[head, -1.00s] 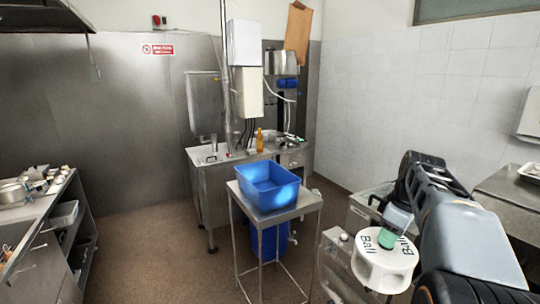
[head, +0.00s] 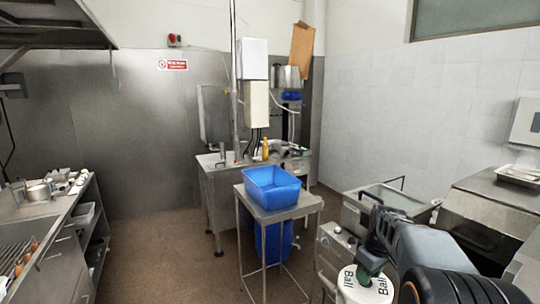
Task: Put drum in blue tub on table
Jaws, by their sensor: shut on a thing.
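The blue tub (head: 272,198) stands upright on a small steel table (head: 252,208) in the middle of the head view. Its visible inside looks empty. The drum (head: 352,295) is white with dark "Ball" lettering, at the bottom edge right of centre, partly cut off by the frame. My gripper (head: 368,275) is shut on the drum at its top; a green part shows there, and the fingers are hard to make out. The drum is to the right of the tub and nearer to me, apart from it.
Another blue container (head: 272,240) sits under the small table. A steel counter with dishes (head: 40,205) lines the left side. Steel equipment (head: 385,205) stands at the right behind my arm. A sink unit (head: 222,185) stands behind the table. Brown floor left of the table is clear.

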